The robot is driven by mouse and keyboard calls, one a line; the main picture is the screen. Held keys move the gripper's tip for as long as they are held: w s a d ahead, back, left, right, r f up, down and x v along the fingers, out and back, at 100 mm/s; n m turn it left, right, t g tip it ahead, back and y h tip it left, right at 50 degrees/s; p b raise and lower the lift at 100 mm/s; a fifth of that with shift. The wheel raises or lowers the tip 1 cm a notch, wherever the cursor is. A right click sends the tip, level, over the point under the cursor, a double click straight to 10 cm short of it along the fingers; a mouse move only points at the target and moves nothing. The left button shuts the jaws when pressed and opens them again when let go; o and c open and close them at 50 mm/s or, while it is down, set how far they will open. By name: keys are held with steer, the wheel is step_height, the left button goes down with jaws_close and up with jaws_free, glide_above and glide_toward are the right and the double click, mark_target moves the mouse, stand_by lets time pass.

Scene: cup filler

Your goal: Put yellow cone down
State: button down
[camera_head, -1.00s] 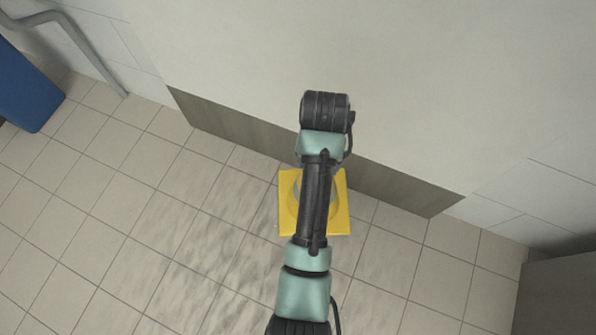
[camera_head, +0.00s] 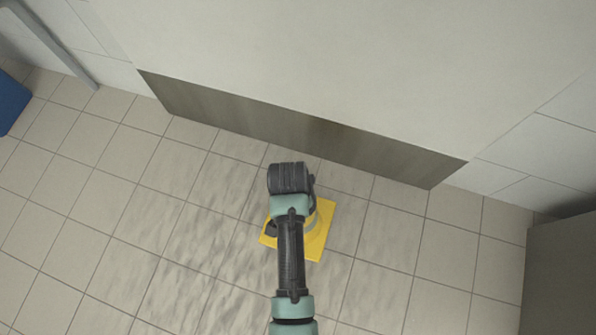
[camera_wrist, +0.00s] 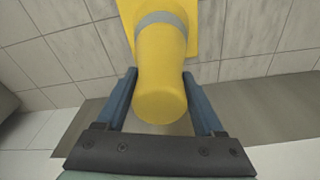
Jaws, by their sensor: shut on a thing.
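The yellow cone (camera_wrist: 161,75) with a grey band fills the upper middle of the wrist view. Its rounded top points toward my gripper (camera_wrist: 161,100), and its square base is at the far end. The two blue fingers stand on either side of the cone's upper part, shut on it. In the head view the yellow square base (camera_head: 318,238) shows around my arm; most of the cone is hidden behind the arm. I cannot tell whether the base touches the floor.
The tiled floor (camera_head: 120,215) is clear around the cone. A pale wall with a grey-brown lower strip (camera_head: 300,135) stands beyond it. A grey box-like unit (camera_head: 565,280) is at the right, a blue object (camera_head: 12,102) at the left edge.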

step_height(320, 180, down, 4)
steer(key=shift+w+f+b, duration=0.1)
steer(key=shift+b, duration=1.05)
jaws_free()
steer(key=shift+f, duration=0.15)
steer(key=r+p, duration=0.2)
steer(key=r, duration=0.2)
steer(key=s+r+p, duration=0.1)
steer(key=r+p, duration=0.2)
steer(key=r, duration=0.1)
steer(key=r+p, duration=0.2)
steer(key=r, duration=0.2)
steer(key=shift+s+a+r, duration=0.1)
steer(key=shift+s+a, duration=0.1)
steer(key=shift+a, duration=0.2)
